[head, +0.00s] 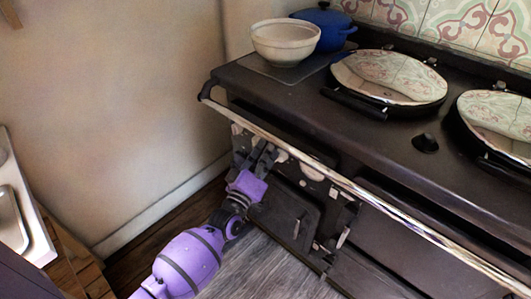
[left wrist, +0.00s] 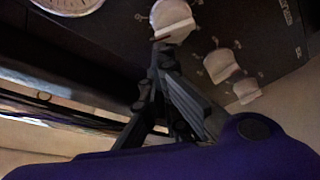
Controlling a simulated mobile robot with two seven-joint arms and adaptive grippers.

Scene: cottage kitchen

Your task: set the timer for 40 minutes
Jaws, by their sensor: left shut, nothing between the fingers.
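A cream knob (left wrist: 172,19) with small marks around it sits on the dark range front in the left wrist view. Two smaller cream knobs (left wrist: 220,66) (left wrist: 244,90) are to its lower right. I cannot read which knob is the timer. My left gripper (left wrist: 163,48) is shut and empty, its fingertips right at the lower edge of the large knob; whether they touch it is unclear. In the head view, the left gripper (head: 265,150) is at the left end of the range front, below the rail, and hides part of the panel. My right gripper is out of view.
A metal rail (head: 350,187) runs along the range (head: 310,115) front, just above my left gripper. A round dial (left wrist: 68,4) is at the wrist view's top left. A cream bowl (head: 286,45) and blue pot (head: 325,25) stand on top. Floor (head: 240,275) is clear.

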